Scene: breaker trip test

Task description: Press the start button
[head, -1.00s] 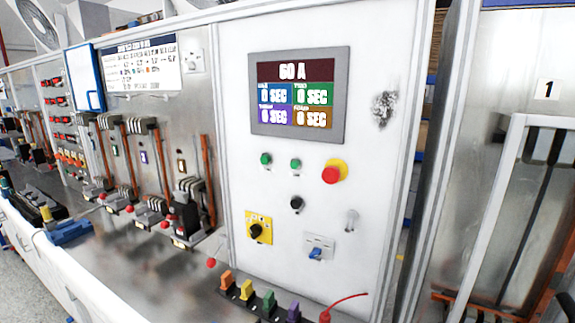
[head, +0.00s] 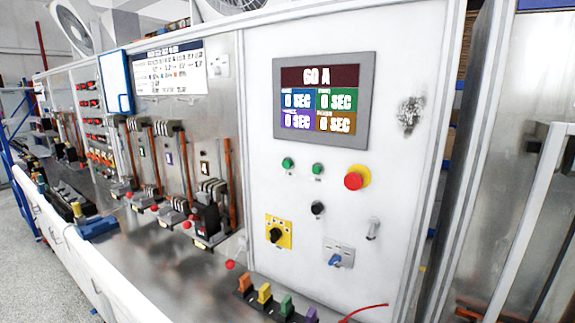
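The white control panel (head: 400,200) faces me in the head view. Two small green buttons sit side by side below the display: a left one (head: 287,163) and a right one (head: 318,169). Their labels are too small to read, so I cannot tell which is the start button. To their right is a red mushroom button (head: 354,180) on a yellow ring. The display (head: 322,100) reads 60 A, with several coloured fields at 0 SEC. Neither of my grippers is in view.
A black knob (head: 317,208), a yellow-plated rotary switch (head: 277,234) and a blue switch (head: 336,259) sit lower on the panel. Coloured connectors (head: 264,293) stand on the metal bench (head: 150,262) below. A white-framed door (head: 530,225) stands at the right.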

